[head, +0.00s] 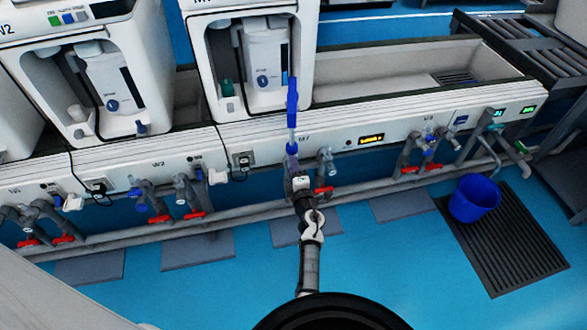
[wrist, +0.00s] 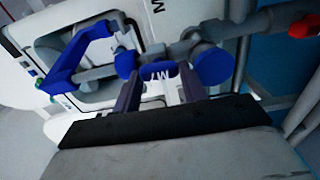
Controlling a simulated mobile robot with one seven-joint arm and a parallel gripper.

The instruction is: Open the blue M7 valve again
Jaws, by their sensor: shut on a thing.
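The blue M7 valve parts are at the M7 station in the middle of the head view, where a long blue handle (head: 292,103) stands upright in front of the white panel. In the wrist view this looks like the bent blue handle (wrist: 82,52) at the left, with round blue parts (wrist: 211,66) on grey pipe to the right. My gripper (head: 292,160) reaches up to the blue parts from below. In the wrist view its fingers (wrist: 158,82) are closed around a small blue piece (wrist: 158,70) of the valve. The exact contact is partly hidden by the fingers.
A white panel (head: 405,127) with pipes and red-handled valves (head: 324,190) runs along both sides of my gripper. White toilet-test units (head: 258,60) stand behind. A blue bucket (head: 474,198) sits on a dark floor grate (head: 515,245) at right. The blue floor in front is mostly clear.

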